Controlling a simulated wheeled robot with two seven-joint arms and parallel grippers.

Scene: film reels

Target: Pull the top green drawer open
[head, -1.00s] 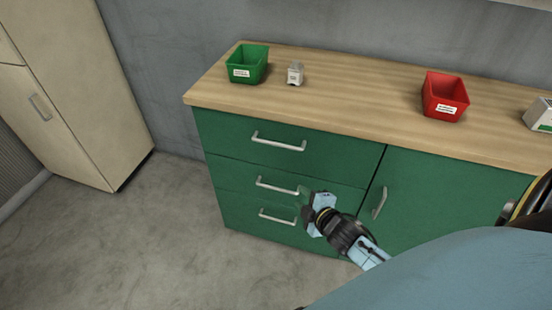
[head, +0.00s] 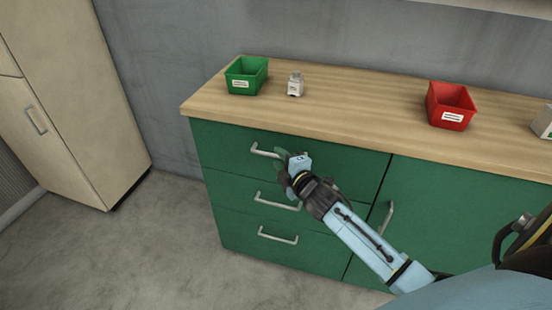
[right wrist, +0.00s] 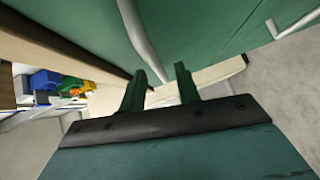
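The top green drawer (head: 225,140) is shut in the green cabinet, just under the wooden top. Its pale bar handle (head: 262,151) shows at its left end; my right gripper (head: 283,163) hides the right end in the head view. In the right wrist view my right gripper (right wrist: 160,82) has its two green fingers apart. The top drawer's handle (right wrist: 138,35) runs down toward the gap between the fingertips. I cannot tell whether the fingers touch it. My left gripper is not in view.
Two lower drawers have handles (head: 278,201) (head: 278,236). A cabinet door with an upright handle (head: 386,218) is to the right. On the wooden top (head: 360,105) stand a green bin (head: 246,76), a small white container (head: 295,84) and a red bin (head: 451,106).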

